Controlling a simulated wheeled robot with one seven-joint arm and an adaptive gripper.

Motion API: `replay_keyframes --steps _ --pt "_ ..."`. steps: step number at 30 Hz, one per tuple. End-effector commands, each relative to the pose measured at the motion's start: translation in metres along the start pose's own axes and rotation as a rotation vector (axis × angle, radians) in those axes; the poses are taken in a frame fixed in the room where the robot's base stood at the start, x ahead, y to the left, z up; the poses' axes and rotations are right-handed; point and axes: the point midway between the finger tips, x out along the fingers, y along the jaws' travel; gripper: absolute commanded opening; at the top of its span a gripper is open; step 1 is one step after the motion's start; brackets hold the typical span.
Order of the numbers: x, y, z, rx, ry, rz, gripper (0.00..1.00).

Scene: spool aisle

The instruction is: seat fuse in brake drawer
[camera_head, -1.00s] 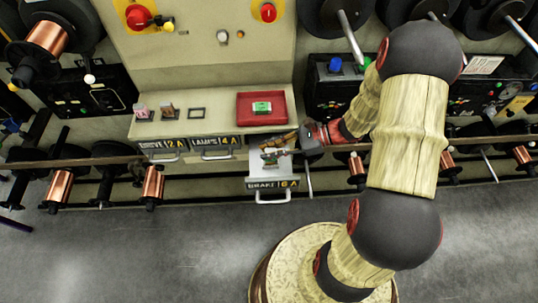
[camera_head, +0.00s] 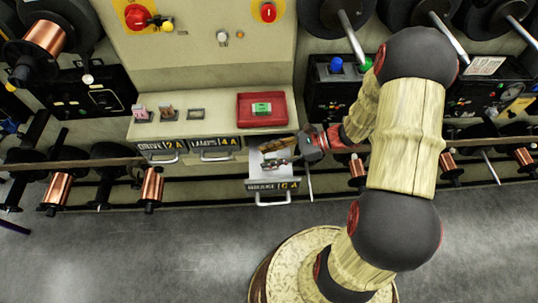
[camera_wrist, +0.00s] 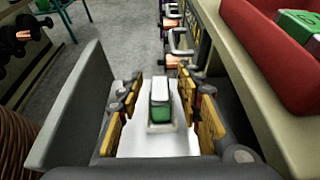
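The brake drawer (camera_head: 283,183), labelled BRAKE 6A, stands pulled out below the counter. In the wrist view its pale floor (camera_wrist: 185,142) shows below my fingers. A green and white fuse (camera_wrist: 160,103) stands upright there, on or in a small grey base; how deep it sits I cannot tell. My gripper (camera_wrist: 163,118) has its yellow-padded fingers on either side of the fuse, with visible gaps to both pads.
A red tray (camera_head: 241,109) with another green block (camera_head: 262,109) sits on the counter just above. The DRIVE (camera_head: 160,146) and LAMPS (camera_head: 214,144) drawers are shut.

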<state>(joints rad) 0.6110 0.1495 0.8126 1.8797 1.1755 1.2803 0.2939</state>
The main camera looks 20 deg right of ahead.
Motion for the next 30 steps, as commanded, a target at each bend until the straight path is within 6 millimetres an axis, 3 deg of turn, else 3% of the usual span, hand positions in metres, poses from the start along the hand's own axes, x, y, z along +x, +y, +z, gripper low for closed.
replay_keyframes --steps 8,21,30 --pt "-0.009 -0.001 0.004 0.000 0.000 -0.002 0.35" --pt "-0.094 -0.001 0.004 0.000 0.001 -0.004 0.35" --pt "-0.120 0.000 0.003 0.001 0.000 0.000 0.35"
